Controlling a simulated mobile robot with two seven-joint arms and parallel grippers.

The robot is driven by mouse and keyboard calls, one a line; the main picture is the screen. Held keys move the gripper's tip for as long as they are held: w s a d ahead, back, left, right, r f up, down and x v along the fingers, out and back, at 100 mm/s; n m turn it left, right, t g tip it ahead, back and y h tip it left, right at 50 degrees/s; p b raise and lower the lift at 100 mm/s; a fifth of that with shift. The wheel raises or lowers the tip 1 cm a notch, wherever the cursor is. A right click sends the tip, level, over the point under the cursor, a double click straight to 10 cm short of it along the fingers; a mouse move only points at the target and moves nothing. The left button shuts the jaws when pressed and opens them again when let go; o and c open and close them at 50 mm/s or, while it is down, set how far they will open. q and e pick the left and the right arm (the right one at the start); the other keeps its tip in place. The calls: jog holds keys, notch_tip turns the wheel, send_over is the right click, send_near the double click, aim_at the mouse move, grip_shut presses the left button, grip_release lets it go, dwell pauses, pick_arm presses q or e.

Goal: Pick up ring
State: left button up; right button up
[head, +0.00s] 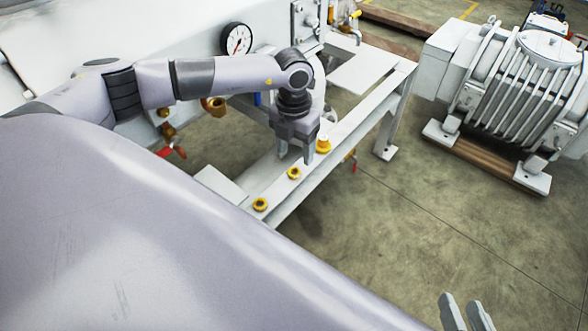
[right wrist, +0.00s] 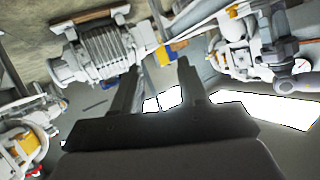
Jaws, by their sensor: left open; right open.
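Three small yellow ring-shaped parts sit on the white frame beam (head: 345,128): a near ring (head: 260,205), a middle ring (head: 293,173) and a taller far one (head: 323,144). I cannot tell which one is the task's ring. My left gripper (head: 296,156) points down, open, over the beam just behind the middle ring and left of the far one. Nothing shows between its fingers. My right gripper (head: 464,312) is open and empty at the bottom edge, over the floor and far from the rings; its fingers also show in the right wrist view (right wrist: 158,75).
A white ribbed motor (head: 520,65) stands on wooden blocks at the back right. A pressure gauge (head: 236,39) and red-handled valves (head: 172,150) sit on the machine behind my left arm. The concrete floor (head: 430,210) right of the frame is clear.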

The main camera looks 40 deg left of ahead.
aim_at(295, 171)
pick_arm(q)
jog(key=shift+w+a+f, duration=0.15)
jog(key=shift+a, duration=0.3)
jog(key=shift+a+f+b, duration=0.1)
jog(key=shift+f+b, duration=0.2)
jog(key=shift+f, duration=0.05)
jog(key=f, duration=0.2)
jog(key=f+b, duration=0.2)
jog(key=f, duration=0.1)
jog(key=shift+w+d+f, duration=0.1)
jog(key=shift+d+f, duration=0.2)
jog(key=shift+f, duration=0.2)
pick_arm(e)
jog(key=shift+w+a+f+y, duration=0.15)
jog(key=shift+a+y, duration=0.25)
jog(key=shift+a, duration=0.25)
jog(key=shift+w+a+f+y, duration=0.15)
jog(key=shift+a+y, duration=0.25)
jog(key=shift+a, duration=0.2)
pick_arm(q)
jog(key=shift+c, duration=0.3)
jog(key=c, duration=1)
